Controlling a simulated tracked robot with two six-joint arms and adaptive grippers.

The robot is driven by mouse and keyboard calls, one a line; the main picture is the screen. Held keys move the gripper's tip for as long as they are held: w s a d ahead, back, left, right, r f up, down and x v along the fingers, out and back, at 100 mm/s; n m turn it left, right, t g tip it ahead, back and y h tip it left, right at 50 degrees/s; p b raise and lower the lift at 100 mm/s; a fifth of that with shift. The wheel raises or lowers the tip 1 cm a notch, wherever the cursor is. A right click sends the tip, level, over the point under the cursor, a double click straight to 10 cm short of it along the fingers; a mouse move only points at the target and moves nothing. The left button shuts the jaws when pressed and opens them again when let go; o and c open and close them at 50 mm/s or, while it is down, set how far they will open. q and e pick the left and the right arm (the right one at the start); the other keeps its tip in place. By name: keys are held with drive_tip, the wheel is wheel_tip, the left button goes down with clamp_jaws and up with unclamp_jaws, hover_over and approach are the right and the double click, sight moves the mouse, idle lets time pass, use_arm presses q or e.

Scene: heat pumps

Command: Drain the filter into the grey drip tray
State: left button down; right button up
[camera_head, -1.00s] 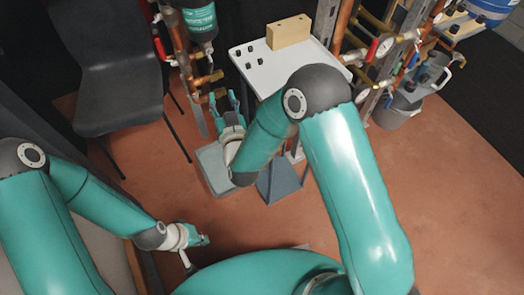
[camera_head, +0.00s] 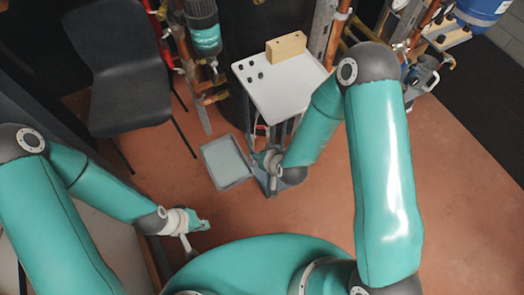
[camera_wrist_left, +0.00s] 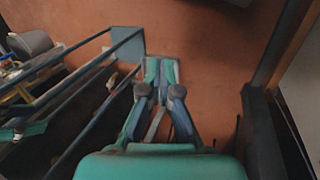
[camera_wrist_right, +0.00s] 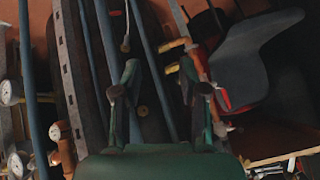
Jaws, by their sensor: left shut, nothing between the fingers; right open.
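The grey drip tray (camera_head: 228,162) lies flat on the floor beside the foot of a white-topped stand, and its visible part looks empty. A dark canister with a teal label (camera_head: 204,35), which may be the filter, hangs above brass valves at the top. My right gripper (camera_head: 258,133) is open and empty, right of the tray and in front of the stand; its open fingers also show in the right wrist view (camera_wrist_right: 163,75).
The white-topped stand (camera_head: 290,98) carries a wooden block (camera_head: 285,47) and several small black pieces. A black chair (camera_head: 125,85) stands at the left. Pipes and brass valves (camera_head: 212,98) rise behind the tray.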

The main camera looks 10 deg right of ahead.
use_arm(q)
drive_tip(key=shift+r, duration=0.3)
use_arm(e)
drive_tip(key=shift+s+d+g, duration=0.2)
drive_tip(key=shift+s+g, duration=0.1)
drive_tip(key=shift+s, duration=0.3)
